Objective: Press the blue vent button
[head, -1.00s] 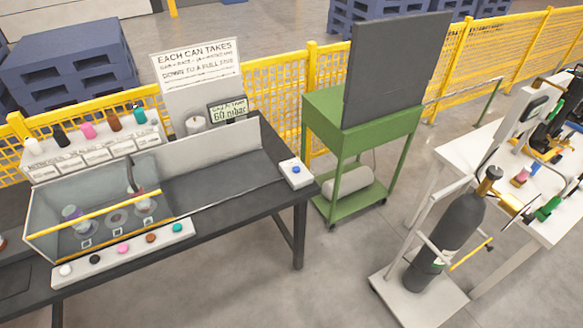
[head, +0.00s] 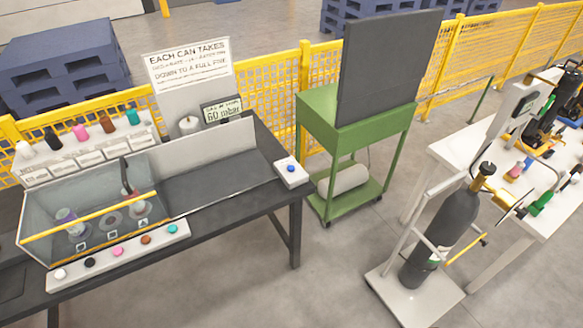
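The blue vent button (head: 291,168) sits on top of a small white box (head: 296,177) at the right end of the dark workbench (head: 215,207). Nothing covers it or touches it. A small display (head: 222,111) behind the bench reads what looks like 60 mbar. Neither of my grippers shows in the head view.
A clear-walled box (head: 95,220) with a yellow bar stands on the bench's left, behind a strip of coloured buttons (head: 118,255). A green cart (head: 355,133) stands right of the bench. A grey gas cylinder (head: 443,235) stands on a trolley farther right. Floor between is clear.

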